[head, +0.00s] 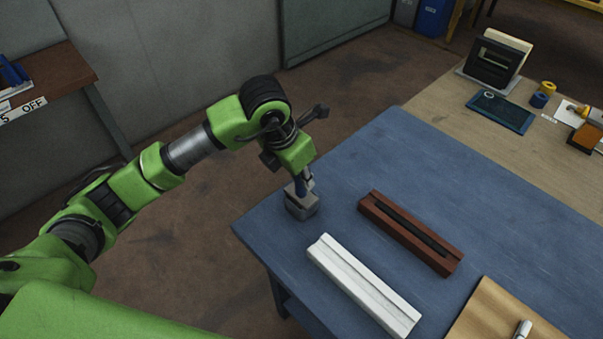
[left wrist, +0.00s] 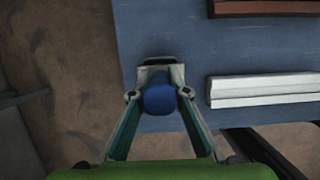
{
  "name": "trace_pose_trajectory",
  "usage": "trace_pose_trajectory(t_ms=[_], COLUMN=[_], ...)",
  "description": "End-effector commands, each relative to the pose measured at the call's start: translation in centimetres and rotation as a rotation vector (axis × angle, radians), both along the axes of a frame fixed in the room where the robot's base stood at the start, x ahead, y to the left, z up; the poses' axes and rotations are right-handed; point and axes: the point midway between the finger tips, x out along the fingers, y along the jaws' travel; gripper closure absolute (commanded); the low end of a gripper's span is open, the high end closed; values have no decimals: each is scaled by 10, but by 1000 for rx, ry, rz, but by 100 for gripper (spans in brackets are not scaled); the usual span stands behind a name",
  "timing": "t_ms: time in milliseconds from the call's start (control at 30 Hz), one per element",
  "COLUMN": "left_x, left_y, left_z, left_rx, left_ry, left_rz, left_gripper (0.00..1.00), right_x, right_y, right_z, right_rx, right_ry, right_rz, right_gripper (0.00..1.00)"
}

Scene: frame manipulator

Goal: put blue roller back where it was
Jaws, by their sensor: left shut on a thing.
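The blue roller (left wrist: 158,98) is between the fingers of my left gripper (left wrist: 156,78). In the head view a narrow blue part of the roller (head: 300,187) shows below the wrist. My left gripper (head: 303,186) is shut on it and points down at the table's left corner. A small grey block (head: 302,207) stands on the table directly below. The roller's lower end is at the block's top, but I cannot tell whether it sits inside or just above it. My right gripper is not in view.
The blue table (head: 480,212) holds a white grooved bar (head: 362,285), a dark red slotted bar (head: 410,232) and a wooden board (head: 497,318) to the right of the block. The table edge is close to the block. The far middle of the table is clear.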

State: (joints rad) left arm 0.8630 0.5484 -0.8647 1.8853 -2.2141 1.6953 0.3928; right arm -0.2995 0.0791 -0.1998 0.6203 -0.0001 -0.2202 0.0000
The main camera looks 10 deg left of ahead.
Motion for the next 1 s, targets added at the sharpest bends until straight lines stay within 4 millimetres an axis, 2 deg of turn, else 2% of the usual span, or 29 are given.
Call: trace_pose_trajectory(t_ms=[200,233,300,733,867,1000], left_x=[1,1,1,0,-4,-12], left_y=[0,0,0,1,5,10], left_z=[0,-1,0,6,25,54], left_rx=[0,0,1,0,0,0], left_ry=[-1,-1,-1,-3,-6,-8], left_rz=[0,0,0,1,1,2], left_gripper=[100,81,67,67,67,67], right_x=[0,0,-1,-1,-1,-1], right_y=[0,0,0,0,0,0], right_z=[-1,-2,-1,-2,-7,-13], right_rx=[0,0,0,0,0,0], right_ry=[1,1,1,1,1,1], right_rz=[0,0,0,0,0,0], right_gripper=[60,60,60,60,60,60])
